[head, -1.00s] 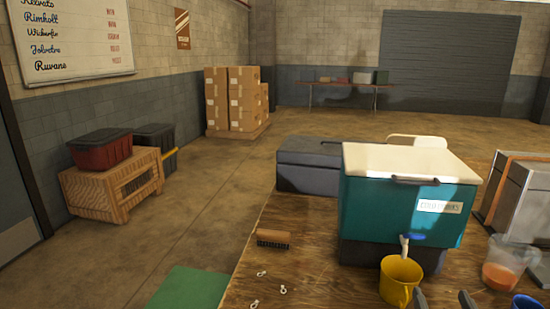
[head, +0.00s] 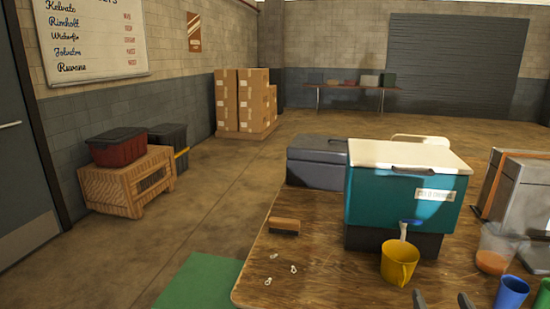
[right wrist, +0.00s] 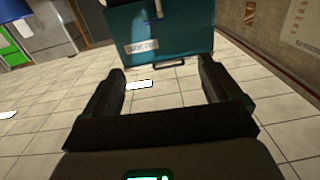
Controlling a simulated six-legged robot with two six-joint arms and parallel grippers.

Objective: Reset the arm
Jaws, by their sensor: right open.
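My right gripper (head: 440,299) shows only as two dark fingertips at the bottom edge of the head view, in front of the yellow mug (head: 399,264). In the right wrist view its fingers (right wrist: 162,68) are wide apart with nothing between them. A teal box (right wrist: 160,28) with a label and dark handle stands beyond the fingertips there, over pale tiles. My left gripper is not in view.
A teal cooler (head: 400,202) with a white lid and blue tap stands on the wooden table (head: 310,262). The yellow mug is below the tap. A brush (head: 284,225), clear cup (head: 495,248) and blue cup (head: 511,292) are nearby. The table's left part is mostly clear.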

